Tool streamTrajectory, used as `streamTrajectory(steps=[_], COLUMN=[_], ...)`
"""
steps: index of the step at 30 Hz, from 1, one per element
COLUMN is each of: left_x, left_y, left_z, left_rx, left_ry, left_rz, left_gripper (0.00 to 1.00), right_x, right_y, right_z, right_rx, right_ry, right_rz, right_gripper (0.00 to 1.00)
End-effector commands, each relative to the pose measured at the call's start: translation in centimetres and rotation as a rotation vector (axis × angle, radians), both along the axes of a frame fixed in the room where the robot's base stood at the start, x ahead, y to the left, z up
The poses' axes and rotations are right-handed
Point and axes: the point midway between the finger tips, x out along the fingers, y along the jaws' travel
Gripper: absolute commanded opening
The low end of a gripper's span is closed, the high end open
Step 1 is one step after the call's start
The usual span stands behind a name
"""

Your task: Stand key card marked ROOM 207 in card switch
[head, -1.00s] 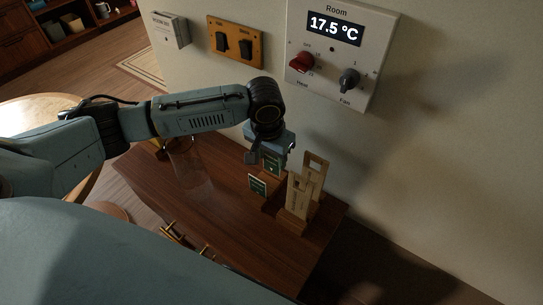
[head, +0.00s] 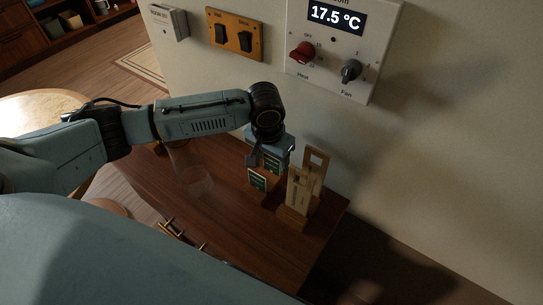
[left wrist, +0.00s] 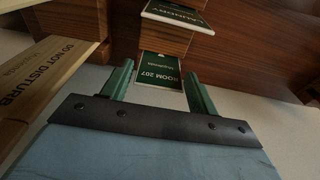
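The ROOM 207 key card (left wrist: 160,68) is dark green and white and stands in a wooden holder, between my left fingers in the left wrist view. My left gripper (left wrist: 158,88) is open around it, one finger at each side edge. In the head view my left gripper (head: 268,160) points down over the farther card (head: 271,161). A second green card (head: 258,179) stands nearer in the holder; in the left wrist view a card marked LAUNDRY (left wrist: 178,12) shows. A white box (head: 168,22) on the wall at upper left looks like the card switch; its label is unclear.
Wooden door hangers (head: 301,185) stand in a block right of the cards, one marked DO NOT DISTURB (left wrist: 40,80). A clear glass (head: 195,180) and brass-coloured rods (head: 185,236) are on the brown table (head: 270,245). A switch plate (head: 235,34) and thermostat (head: 345,45) are on the wall.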

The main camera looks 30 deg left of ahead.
Motion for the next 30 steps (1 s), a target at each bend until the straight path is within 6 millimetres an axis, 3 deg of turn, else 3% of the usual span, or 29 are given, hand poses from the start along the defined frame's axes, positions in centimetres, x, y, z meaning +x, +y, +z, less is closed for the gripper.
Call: streamTrajectory(steps=[3, 14, 30], left_x=[0.0, -0.1, -1.4], left_y=[0.0, 0.0, 0.2], left_z=[0.0, 0.7, 11.4], left_rx=[0.0, 0.0, 0.0], left_ry=[0.0, 0.0, -0.002], left_rz=[0.0, 0.0, -0.001], left_gripper=[0.73, 0.73, 0.73], right_x=[0.0, 0.0, 0.1], right_y=[0.0, -0.2, -0.2], right_z=[0.0, 0.2, 1.8], right_rx=[-0.001, -0.002, -0.003], right_ry=[0.0, 0.0, -0.001], right_rz=[0.0, 0.001, 0.001], right_gripper=[0.73, 0.73, 0.73])
